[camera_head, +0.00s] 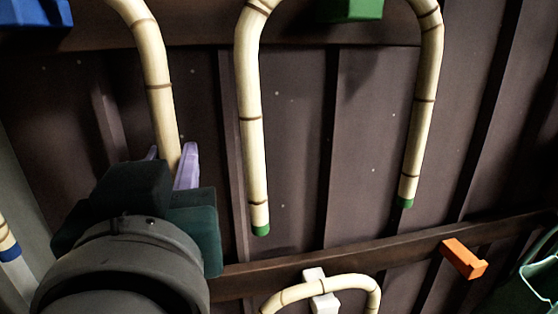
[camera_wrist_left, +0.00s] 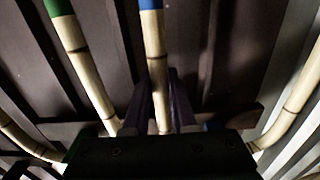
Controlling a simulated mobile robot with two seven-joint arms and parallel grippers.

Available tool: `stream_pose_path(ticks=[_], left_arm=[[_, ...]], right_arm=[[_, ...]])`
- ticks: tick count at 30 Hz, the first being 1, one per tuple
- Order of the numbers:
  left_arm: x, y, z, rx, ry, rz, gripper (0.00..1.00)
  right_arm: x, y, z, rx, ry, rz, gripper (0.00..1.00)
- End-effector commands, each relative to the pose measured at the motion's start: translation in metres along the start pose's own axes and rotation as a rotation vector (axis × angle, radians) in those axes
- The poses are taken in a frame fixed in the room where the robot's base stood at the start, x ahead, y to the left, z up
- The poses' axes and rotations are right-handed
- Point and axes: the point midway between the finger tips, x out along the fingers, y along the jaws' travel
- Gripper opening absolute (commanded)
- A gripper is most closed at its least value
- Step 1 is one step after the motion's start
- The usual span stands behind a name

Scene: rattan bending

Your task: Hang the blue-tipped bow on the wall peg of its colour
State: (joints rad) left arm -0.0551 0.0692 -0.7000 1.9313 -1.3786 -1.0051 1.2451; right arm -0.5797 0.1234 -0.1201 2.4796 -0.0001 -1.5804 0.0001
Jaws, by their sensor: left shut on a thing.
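The blue-tipped bow is a pale bamboo bow with dark bands; its leg (camera_head: 156,80) rises from my left gripper (camera_head: 170,155) past the top edge of the head view. My left gripper is shut on this leg. The leg's blue tip (camera_wrist_left: 151,4) shows at the top of the left wrist view. A second blue tip (camera_head: 11,253) shows at the lower left of the head view. The blue peg (camera_head: 35,12) is at the top left, left of the held leg. The bow's arch is out of view, so I cannot tell whether it touches the peg.
A green-tipped bow (camera_head: 250,130) hangs at the upper middle by the green peg (camera_head: 350,9). Below it, a small bow (camera_head: 292,294) is at a white peg (camera_head: 320,292). An orange peg (camera_head: 463,257) on the lower rail is bare. A teal object (camera_head: 540,270) is at the right edge.

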Motion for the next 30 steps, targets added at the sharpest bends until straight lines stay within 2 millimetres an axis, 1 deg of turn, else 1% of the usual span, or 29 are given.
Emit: stream_pose_path(ticks=[13, 14, 21, 23, 30], left_arm=[[0.0006, 0.0001, -0.0005, 0.000, 0.000, 0.001, 0.00], [0.0006, 0.0001, -0.0005, -0.001, 0.000, 0.001, 0.27], [0.0005, 0.0001, -0.0003, -0.001, 0.000, 0.001, 0.54], [0.0005, 0.0001, -0.0003, -0.001, 0.000, 0.001, 0.59], [0.0006, 0.0001, 0.0003, -0.001, -0.001, 0.001, 0.59]], right_arm=[[0.0000, -0.0002, 0.0003, 0.000, -0.001, 0.000, 0.50], [0.0000, -0.0002, 0.0002, 0.001, -0.001, -0.001, 0.50], [0.0000, -0.0008, 0.0001, 0.003, 0.000, -0.002, 0.50], [0.0000, -0.0010, 0.0001, 0.003, 0.000, -0.003, 0.50], [0.0002, -0.0014, 0.0000, 0.005, 0.000, -0.004, 0.50]])
